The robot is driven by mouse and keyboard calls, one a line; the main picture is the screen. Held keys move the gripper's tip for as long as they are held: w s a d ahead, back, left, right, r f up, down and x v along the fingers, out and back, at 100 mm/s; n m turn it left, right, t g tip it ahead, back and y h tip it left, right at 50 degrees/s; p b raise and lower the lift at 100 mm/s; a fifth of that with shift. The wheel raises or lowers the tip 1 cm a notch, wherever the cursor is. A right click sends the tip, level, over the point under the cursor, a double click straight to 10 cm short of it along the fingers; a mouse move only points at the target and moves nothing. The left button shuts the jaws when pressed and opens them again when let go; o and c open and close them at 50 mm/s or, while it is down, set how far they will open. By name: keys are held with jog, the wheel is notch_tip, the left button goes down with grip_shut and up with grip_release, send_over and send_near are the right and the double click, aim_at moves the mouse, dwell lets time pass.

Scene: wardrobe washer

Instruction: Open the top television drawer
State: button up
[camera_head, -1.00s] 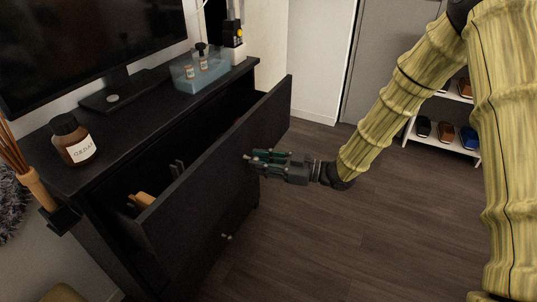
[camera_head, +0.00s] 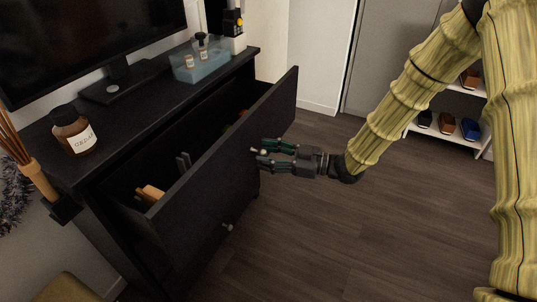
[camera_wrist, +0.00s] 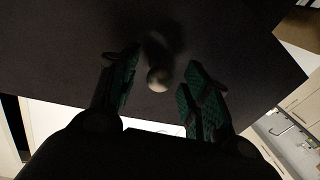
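The top drawer (camera_head: 222,152) of the black television cabinet (camera_head: 100,165) is pulled well out, and its inside shows from above. My gripper (camera_head: 259,152) is at the front of this drawer. In the wrist view, the drawer's round metal knob (camera_wrist: 158,79) sits between the tips of my gripper (camera_wrist: 157,88), with gaps on both sides. The fingers are apart and hold nothing. The lower drawer's knob (camera_head: 227,227) shows below; that drawer looks closed.
A television (camera_head: 90,35), a brown labelled jar (camera_head: 74,130) and a blue clear box (camera_head: 200,65) stand on the cabinet. Wooden items (camera_head: 150,193) lie in the drawer. A shoe rack (camera_head: 455,140) stands at the right. The floor (camera_head: 320,235) between is clear.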

jog(key=v, duration=1.2)
dwell(0.5)
notch_tip(320, 180, down, 12)
jog(key=s+m+t+h, duration=0.1)
jog(key=m+t+h, duration=0.2)
jog(key=m+h, duration=0.25)
jog(key=s+d+f+m+g+h, duration=0.1)
jog(key=s+d+f+m+h, duration=0.25)
jog(key=s+f, duration=0.55)
jog(key=s+d+f+m+g+h, duration=0.15)
jog(key=s+f+m+h, duration=0.35)
jog(key=f, duration=0.6)
jog(key=s+d+f+m+g+h, duration=0.2)
jog(key=s+d, duration=0.1)
jog(key=s, duration=0.7)
jog(key=s+d+f+m+g+h, duration=0.1)
jog(key=s+d+f+m+g, duration=0.15)
jog(key=s, duration=0.65)
notch_tip(320, 180, up, 22)
jog(key=p, duration=2.2)
jog(key=shift+s+d+r+n+p, duration=0.2)
jog(key=shift+n+p, duration=0.15)
